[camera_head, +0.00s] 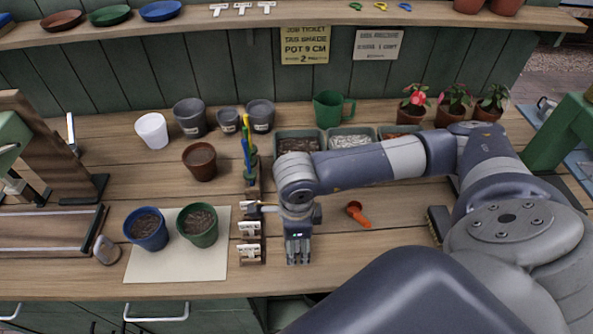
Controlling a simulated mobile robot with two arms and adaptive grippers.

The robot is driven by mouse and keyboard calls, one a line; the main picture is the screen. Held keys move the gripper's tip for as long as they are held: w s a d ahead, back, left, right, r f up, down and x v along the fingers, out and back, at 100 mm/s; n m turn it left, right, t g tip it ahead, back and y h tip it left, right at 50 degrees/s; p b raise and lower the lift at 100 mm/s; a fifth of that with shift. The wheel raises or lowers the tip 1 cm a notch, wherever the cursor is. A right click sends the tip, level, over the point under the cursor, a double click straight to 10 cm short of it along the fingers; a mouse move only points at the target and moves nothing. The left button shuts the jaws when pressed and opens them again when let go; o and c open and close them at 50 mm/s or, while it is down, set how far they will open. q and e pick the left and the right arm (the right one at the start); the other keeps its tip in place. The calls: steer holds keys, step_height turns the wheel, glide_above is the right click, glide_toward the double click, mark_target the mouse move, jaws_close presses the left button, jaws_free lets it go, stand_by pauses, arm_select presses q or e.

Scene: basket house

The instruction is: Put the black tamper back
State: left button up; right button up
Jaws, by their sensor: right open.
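I cannot pick out a black tamper with certainty. A small dark grey object with a rounded end (107,251) lies on the bench left of the blue pot; I cannot tell whether it is the tamper. A narrow wooden rack (251,244) with white labels stands near the middle, with slim coloured tools (247,150) upright at its far end. My right gripper (298,262) is open just right of the rack's near end, fingers toward the bench front. I see nothing between its fingers. My right forearm hides part of the bench. My left gripper is not in view.
A blue pot (146,230) and a green pot (199,224), both with soil, stand on a pale mat (167,270). An orange scoop (357,214) lies right of the gripper. Trays, a green mug (331,109) and flowering pots stand behind. Bench around the scoop is clear.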

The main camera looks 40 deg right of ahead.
steer(key=shift+r, duration=0.15)
steer(key=shift+w+r, duration=0.1)
steer(key=shift+r, duration=0.15)
step_height(320, 180, up, 12)
steer(key=b, duration=0.2)
steer(key=shift+s+a+f, duration=0.15)
steer(key=shift+s+f, duration=0.1)
steer(key=shift+s, duration=0.05)
steer(key=shift+o, duration=0.3)
steer(key=o, duration=0.9)
